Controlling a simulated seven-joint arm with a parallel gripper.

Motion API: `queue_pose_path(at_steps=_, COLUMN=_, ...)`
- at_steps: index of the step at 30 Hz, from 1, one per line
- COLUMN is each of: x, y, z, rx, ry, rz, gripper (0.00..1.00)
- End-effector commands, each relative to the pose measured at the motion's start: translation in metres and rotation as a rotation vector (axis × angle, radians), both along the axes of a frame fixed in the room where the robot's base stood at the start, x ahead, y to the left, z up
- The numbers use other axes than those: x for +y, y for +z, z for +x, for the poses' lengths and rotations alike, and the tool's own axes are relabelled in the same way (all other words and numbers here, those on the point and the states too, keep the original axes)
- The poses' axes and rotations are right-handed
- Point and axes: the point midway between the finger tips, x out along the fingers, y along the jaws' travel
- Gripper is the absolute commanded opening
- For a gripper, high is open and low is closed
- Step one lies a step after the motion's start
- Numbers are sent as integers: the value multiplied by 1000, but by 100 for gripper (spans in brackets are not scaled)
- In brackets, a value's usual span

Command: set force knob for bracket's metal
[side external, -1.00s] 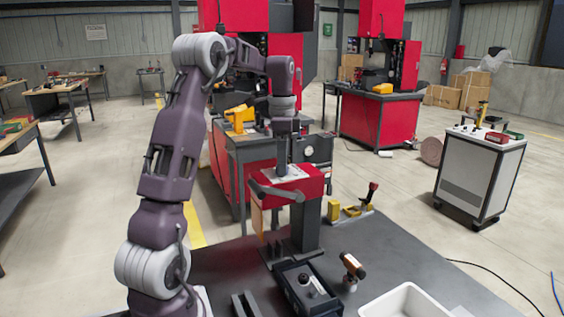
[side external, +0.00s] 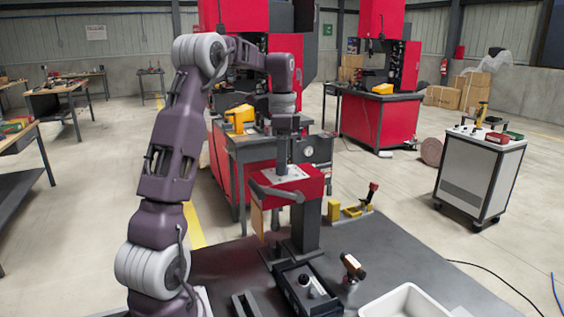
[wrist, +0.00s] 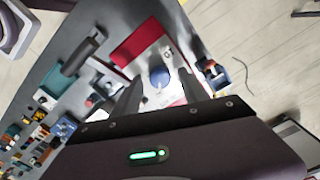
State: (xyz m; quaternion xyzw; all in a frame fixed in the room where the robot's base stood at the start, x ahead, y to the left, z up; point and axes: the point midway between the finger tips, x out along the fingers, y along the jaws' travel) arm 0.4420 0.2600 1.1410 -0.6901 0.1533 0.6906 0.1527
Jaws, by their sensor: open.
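The red bench machine (side external: 312,187) stands on the grey bench with a pale plate (side external: 296,172) on top. In the wrist view, a round blue-grey knob (wrist: 159,76) with a light pointer mark sits on the pale plate (wrist: 150,62) of the red housing (wrist: 137,42). My gripper (wrist: 160,92) is open, with one dark finger on each side of the knob. I cannot tell whether the fingers touch it. In the side view my gripper (side external: 283,165) points down at the plate, and my gripper hides the knob. The dial markings are too small to read. I cannot identify a bracket for certain.
A black box (side external: 310,290), a tan-and-dark tool (side external: 352,267) and a white tray (side external: 408,303) are on the bench in front. A yellow clamp with a red handle (side external: 371,194) stands behind right. The machine's grey lever (side external: 277,193) sticks out left.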

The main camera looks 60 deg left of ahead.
Motion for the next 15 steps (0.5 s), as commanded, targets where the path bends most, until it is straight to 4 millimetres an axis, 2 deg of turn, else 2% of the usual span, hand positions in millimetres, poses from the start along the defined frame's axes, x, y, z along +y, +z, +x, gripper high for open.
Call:
queue_pose_path(at_steps=3, x=1, y=26, z=1, rx=-5, ry=0, rz=5, gripper=51)
queue_pose_path(at_steps=7, x=1, y=50, z=1, rx=-4, ry=0, rz=5, gripper=51)
queue_pose_path(at_steps=10, x=0, y=61, z=0, rx=-4, ry=-1, rz=3, gripper=51)
queue_pose_path(at_steps=15, x=0, y=64, z=0, rx=-2, ry=-1, rz=2, gripper=51)
